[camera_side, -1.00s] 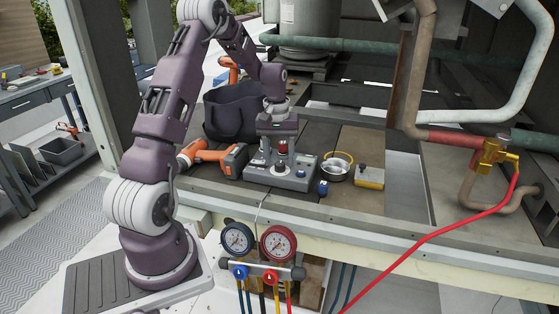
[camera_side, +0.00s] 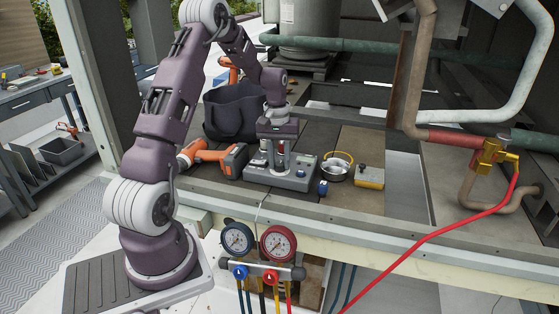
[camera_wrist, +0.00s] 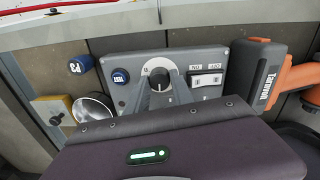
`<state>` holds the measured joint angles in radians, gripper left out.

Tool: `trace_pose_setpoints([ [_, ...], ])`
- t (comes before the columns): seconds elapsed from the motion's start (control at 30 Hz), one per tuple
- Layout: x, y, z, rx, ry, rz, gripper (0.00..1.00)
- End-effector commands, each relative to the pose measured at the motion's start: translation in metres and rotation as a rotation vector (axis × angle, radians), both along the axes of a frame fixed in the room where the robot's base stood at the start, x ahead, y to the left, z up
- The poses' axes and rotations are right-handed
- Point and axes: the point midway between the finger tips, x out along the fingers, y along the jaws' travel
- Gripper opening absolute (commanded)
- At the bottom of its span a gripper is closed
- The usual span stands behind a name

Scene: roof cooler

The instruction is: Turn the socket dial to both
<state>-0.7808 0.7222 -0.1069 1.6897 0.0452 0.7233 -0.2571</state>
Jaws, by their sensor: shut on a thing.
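The socket dial (camera_wrist: 157,84) is a round knob with a white ring on the grey tester box (camera_wrist: 216,60), in the wrist view. My gripper (camera_wrist: 159,80) reaches over the box, with its fingers on either side of the dial and shut on it. The fingers partly hide the dial, and its setting cannot be read. In the side view the tester box (camera_side: 296,184) sits on the roof deck, and my gripper (camera_side: 277,166) points straight down onto it. A blue TEST button (camera_wrist: 120,77) and an ON/OFF switch (camera_wrist: 207,80) flank the dial.
An orange drill (camera_side: 215,157) lies close left of the box, with a dark bag (camera_side: 232,113) behind. A blue P3 cap (camera_side: 323,187), a round metal dish (camera_side: 336,171) and a yellow-grey block (camera_side: 370,177) stand right of the box. Gauges (camera_side: 258,240) hang in front.

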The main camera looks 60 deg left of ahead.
Motion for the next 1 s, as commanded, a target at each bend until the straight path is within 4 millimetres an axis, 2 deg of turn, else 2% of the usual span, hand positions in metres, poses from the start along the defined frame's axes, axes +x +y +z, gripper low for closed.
trace_pose_setpoints([
  [1.0,0.0007,-0.0003,0.0006,-0.002,0.001,-0.832,0.0],
])
